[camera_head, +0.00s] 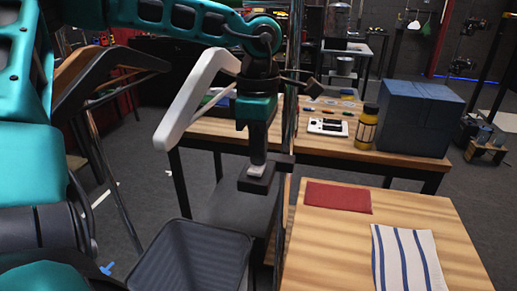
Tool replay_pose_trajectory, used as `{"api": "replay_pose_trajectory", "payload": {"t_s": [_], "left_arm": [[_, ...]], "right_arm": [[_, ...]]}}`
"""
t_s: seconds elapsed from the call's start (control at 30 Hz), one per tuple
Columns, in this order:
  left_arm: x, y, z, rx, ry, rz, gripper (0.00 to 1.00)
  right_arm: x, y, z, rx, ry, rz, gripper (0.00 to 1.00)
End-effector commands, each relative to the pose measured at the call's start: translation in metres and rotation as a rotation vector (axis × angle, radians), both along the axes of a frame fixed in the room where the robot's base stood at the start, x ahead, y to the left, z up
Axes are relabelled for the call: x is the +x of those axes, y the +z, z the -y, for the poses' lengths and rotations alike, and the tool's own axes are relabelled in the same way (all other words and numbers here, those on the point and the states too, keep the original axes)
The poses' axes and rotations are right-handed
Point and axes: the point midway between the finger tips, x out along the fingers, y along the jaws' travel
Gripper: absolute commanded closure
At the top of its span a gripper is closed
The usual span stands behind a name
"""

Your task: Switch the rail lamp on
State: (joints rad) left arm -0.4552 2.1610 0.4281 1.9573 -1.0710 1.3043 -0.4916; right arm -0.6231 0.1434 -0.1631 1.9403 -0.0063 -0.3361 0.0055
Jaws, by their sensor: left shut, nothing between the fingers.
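My left gripper (258,158) hangs down in the middle of the view, teal with a pale grey tip, its fingers shut and empty. Its tip is at the top of a small dark block (256,182); I cannot tell whether they touch. The block sits beside a thin dark upright post (284,205), at the left edge of the near wooden table. A small dark head (312,87) shows higher up by the post. I cannot tell for sure which part is the rail lamp or its switch, and I see no light from it. My right gripper is out of view.
The near table (330,245) holds a red cloth (338,197) and a striped towel (408,258). A dark bin (190,262) stands left of it. Behind, another table holds a blue box (420,118) and a yellow bottle (367,128). A white curved bar (190,105) is left of my gripper.

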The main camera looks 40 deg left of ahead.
Motion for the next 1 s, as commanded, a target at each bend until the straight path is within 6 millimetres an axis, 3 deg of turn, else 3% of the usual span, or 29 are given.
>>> {"api": "replay_pose_trajectory", "payload": {"t_s": [0.03, 0.17, 0.7, 1.0], "left_arm": [[-0.012, -0.011, 0.005, -0.015, -0.003, -0.044, 1.0], [-0.011, -0.004, 0.004, -0.012, -0.002, -0.044, 1.0], [0.003, 0.108, -0.004, -0.003, 0.0, -0.005, 1.0], [0.005, 0.128, -0.005, -0.002, 0.0, -0.001, 1.0]], "right_arm": [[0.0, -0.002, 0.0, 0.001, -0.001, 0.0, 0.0], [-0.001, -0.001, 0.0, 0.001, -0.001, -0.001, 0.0], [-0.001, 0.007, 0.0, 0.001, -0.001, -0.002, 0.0], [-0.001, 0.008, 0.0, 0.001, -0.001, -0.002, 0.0]]}}
